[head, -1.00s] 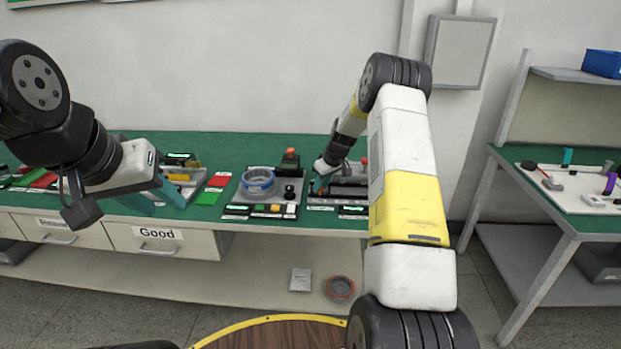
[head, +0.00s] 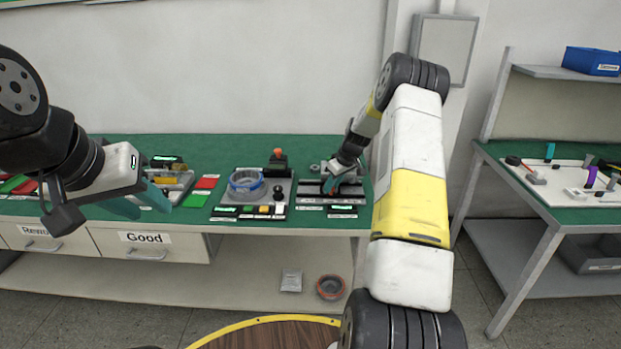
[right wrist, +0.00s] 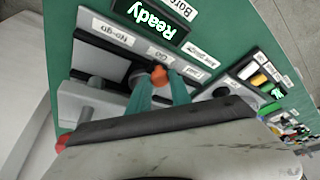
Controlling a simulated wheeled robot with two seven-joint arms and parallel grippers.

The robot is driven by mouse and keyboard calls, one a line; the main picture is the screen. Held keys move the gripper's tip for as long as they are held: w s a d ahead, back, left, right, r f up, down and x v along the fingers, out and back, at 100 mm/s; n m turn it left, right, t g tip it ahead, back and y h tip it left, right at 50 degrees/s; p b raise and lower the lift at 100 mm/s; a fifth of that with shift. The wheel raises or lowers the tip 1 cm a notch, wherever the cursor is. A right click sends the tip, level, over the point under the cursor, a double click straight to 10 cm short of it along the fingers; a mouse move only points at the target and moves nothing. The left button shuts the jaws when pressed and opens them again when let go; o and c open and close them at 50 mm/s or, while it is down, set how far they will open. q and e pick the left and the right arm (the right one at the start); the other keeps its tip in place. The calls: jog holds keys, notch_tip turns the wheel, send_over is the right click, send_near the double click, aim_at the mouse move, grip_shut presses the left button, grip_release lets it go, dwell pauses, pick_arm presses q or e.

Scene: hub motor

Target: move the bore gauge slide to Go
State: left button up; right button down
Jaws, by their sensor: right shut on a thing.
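The bore gauge (head: 310,200) stands at the right end of the green bench, right of the hub motor fixture. My right gripper (head: 331,186) is down at the gauge in the head view, and its arm hides part of it. In the right wrist view its teal fingers (right wrist: 158,92) are shut on the slide's orange-red knob (right wrist: 158,75). The knob is beside the Go label (right wrist: 160,55); the No-go label (right wrist: 112,30) is to its left. The gauge display (right wrist: 150,18) reads "Ready". My left gripper (head: 142,203) is open and empty over the bench's front left.
The fixture with the blue-ringed hub (head: 246,184) and its button row is close to the gauge's left. Red and green pads lie further left, above the "Good" drawer (head: 147,240). A separate table (head: 560,217) with small parts stands on the right.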

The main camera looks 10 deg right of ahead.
jog(key=c, duration=1.2)
grip_release()
jog(key=shift+o, duration=0.2)
jog(key=shift+r, duration=0.1)
jog(key=v, duration=0.7)
jog(key=shift+s+r, duration=0.2)
jog(key=shift+r, duration=0.1)
jog(key=s+a+r+m+t, duration=0.1)
jog(key=s+a+r, duration=0.5)
jog(key=s+r, duration=0.3)
jog(key=s+a+r+m, duration=0.1)
jog(key=s+a+r, duration=0.45)
jog(key=r, duration=0.55)
jog(key=s+a+r+m, duration=0.1)
jog(key=s+a, duration=0.2)
jog(key=s, duration=0.9)
jog(key=s+a+r+m+t, duration=0.1)
jog(key=s+a+m, duration=0.1)
jog(key=s, duration=1)
jog(key=shift+s+a, duration=0.15)
jog(key=shift+a, duration=0.35)
